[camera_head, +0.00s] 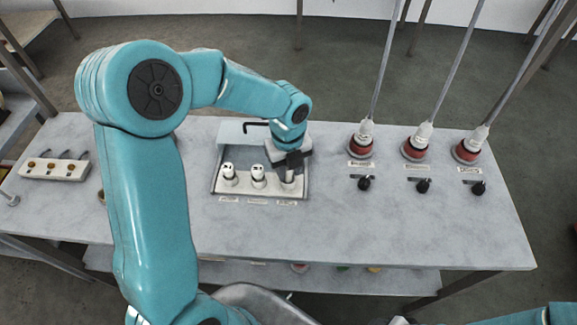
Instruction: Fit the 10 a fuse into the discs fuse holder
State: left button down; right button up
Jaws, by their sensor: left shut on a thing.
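A grey open box (303,188) on the bench holds a row of three white fuse holders: left (230,181), middle (258,182) and right (288,187). The left and middle ones have white tops with dark marks. My left gripper (289,172) points down at the right holder and is shut on a small fuse, mostly hidden by the fingers. I cannot tell whether the fuse is inside the holder or just above it. Labels in front of the holders are too small to read. My right gripper is out of view.
Three red-and-white connectors (360,146) with rising cables and black knobs (424,186) stand at the right. The bench front (360,232) is clear. A lower shelf (395,279) holds small coloured items.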

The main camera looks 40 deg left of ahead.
pick_arm(q)
jog(key=shift+f+b, duration=0.55)
jog(key=shift+f, duration=0.3)
jog(key=c, duration=0.8)
grip_release()
jog(key=shift+r, duration=0.1)
jog(key=shift+o, duration=0.2)
jog(key=shift+r, duration=0.1)
notch_tip(320, 180, up, 16)
jog(key=shift+p, duration=0.4)
